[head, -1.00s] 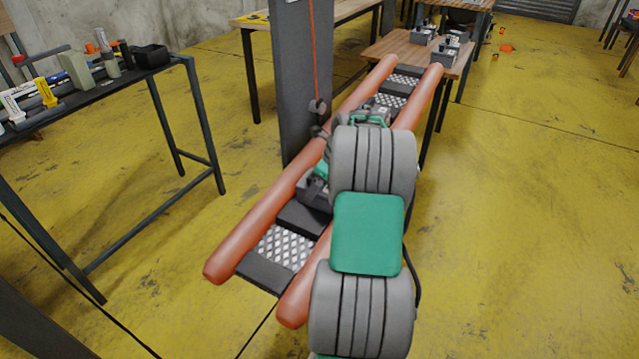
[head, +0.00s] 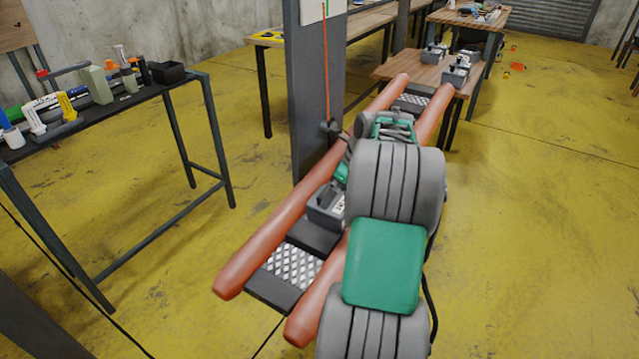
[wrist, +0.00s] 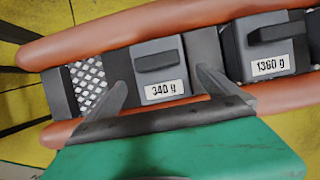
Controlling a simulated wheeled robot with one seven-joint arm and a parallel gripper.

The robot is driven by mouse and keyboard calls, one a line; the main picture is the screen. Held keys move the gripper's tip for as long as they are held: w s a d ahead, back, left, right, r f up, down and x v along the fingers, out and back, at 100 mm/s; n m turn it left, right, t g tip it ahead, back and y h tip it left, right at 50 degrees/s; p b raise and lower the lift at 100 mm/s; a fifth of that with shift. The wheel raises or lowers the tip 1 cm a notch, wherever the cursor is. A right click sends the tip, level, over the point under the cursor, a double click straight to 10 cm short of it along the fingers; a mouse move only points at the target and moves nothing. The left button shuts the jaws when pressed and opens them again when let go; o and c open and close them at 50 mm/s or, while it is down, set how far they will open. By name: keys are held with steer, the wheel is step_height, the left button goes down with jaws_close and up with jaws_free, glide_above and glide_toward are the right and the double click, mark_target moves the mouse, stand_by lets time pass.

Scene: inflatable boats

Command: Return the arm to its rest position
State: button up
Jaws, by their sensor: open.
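My arm (head: 384,265), with grey ribbed joints and a green link, reaches out over the inflatable boat with orange tubes (head: 262,242). Its far end lies over the boat, and my gripper's fingers are hidden in the head view. In the wrist view my gripper (wrist: 167,90) is open, its two grey fingers spread over a grey block labelled 340 g (wrist: 160,68). I cannot tell whether the fingers touch it. A grey block (head: 327,205) also shows between the tubes in the head view.
A dark post (head: 318,90) with an orange cord stands close along the boat's left side. A black table (head: 105,108) with bottles and tools is at left. A wooden table (head: 395,68) with grey blocks stands at the boat's far end. The floor at right is clear.

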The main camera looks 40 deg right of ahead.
steer(key=s+a+r+n+g+p, duration=0.1)
steer(key=a+r+n+p, duration=0.4)
steer(key=a+r+n, duration=0.5)
steer(key=s+a+r+n+p, duration=0.2)
steer(key=a+r+n+p, duration=0.45)
steer(key=a, duration=0.85)
steer(key=s+a+r+n+p, duration=0.3)
steer(key=s+a+n+p, duration=0.2)
steer(key=s+a+n, duration=0.6)
steer(key=s+n, duration=0.1)
steer(key=n, duration=0.3)
steer(key=shift+a, duration=0.3)
steer(key=shift+d+r, duration=0.1)
